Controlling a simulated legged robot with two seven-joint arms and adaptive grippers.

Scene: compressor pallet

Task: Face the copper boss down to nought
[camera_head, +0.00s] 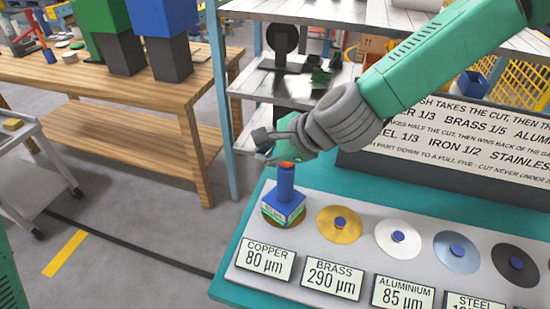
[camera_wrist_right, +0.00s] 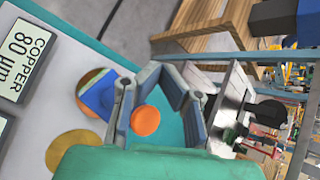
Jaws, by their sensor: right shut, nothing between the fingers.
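The copper boss (camera_head: 268,219) is a copper-coloured disc at the left end of the grey plate, above the label "COPPER 80 µm" (camera_head: 265,259). A blue tool (camera_head: 285,198) with a square base, a small display and an upright stem stands on it, hiding most of the disc. Its orange top (camera_head: 287,164) also shows in the right wrist view (camera_wrist_right: 146,121). My right gripper (camera_head: 266,150) is shut and empty, just above the orange top; I cannot tell whether it touches. The copper disc also shows in the wrist view (camera_wrist_right: 88,104). My left gripper is not in view.
Brass (camera_head: 340,235), aluminium (camera_head: 384,240), steel (camera_head: 440,240) and dark (camera_head: 500,258) discs with blue centres run to the right. A sign board (camera_head: 440,150) stands behind them. A metal shelf (camera_head: 310,8) and a wooden bench (camera_head: 110,85) are beyond.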

